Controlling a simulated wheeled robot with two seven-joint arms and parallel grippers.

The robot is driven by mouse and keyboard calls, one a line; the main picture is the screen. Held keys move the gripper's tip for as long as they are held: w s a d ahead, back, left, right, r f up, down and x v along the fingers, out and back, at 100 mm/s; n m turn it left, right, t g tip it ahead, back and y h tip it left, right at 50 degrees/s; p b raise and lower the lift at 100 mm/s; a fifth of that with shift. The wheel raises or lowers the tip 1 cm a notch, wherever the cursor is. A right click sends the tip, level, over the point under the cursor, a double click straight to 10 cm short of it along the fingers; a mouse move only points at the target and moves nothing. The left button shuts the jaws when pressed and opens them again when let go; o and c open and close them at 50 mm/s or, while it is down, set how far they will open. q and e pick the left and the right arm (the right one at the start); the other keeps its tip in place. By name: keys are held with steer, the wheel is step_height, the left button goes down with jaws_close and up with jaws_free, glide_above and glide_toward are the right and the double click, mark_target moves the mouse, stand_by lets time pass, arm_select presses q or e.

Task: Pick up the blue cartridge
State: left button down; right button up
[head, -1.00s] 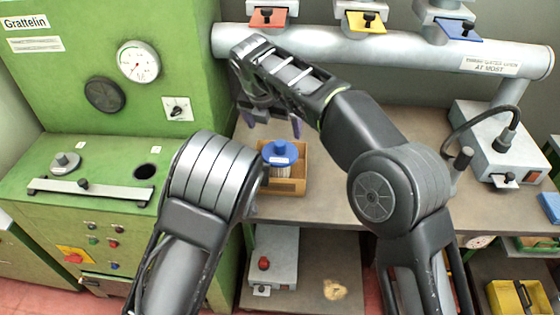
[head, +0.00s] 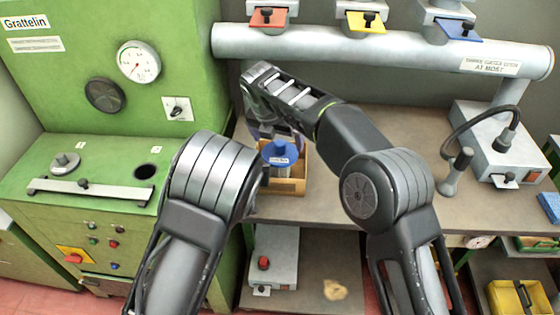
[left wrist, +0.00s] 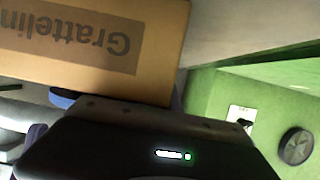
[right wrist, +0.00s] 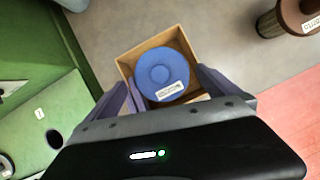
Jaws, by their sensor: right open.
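The blue cartridge (head: 279,152), with a round knobbed lid and a white label, stands in a small open tan box (head: 292,186) on the workbench. In the right wrist view the blue lid (right wrist: 162,74) sits inside the box (right wrist: 127,66). My right gripper (head: 277,134) is open just above the cartridge. In the right wrist view its purple fingers lie to either side of the lid, with no clear grip on it. My left gripper is hidden behind its own arm in the head view. Its wrist view shows only bits of bluish finger close to a tan panel marked Grattelin (left wrist: 85,35).
The green machine (head: 110,90) stands at left. A grey pipe (head: 400,46) with red, yellow and blue tabs runs above the bench. A grey device (head: 495,145) with a hose is at right. A brown round object (right wrist: 296,14) lies beyond the box. Bench space right of the box is clear.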

mark_target(279, 143)
steer(key=x, duration=0.4)
steer(key=shift+w+f, duration=0.15)
steer(key=shift+f, duration=0.2)
steer(key=shift+c, duration=0.3)
steer(key=shift+r, duration=0.1)
steer(key=c, duration=1.7)
step_height(279, 143, up, 10)
arm_select(q)
steer(key=c, duration=1.6)
jaws_free()
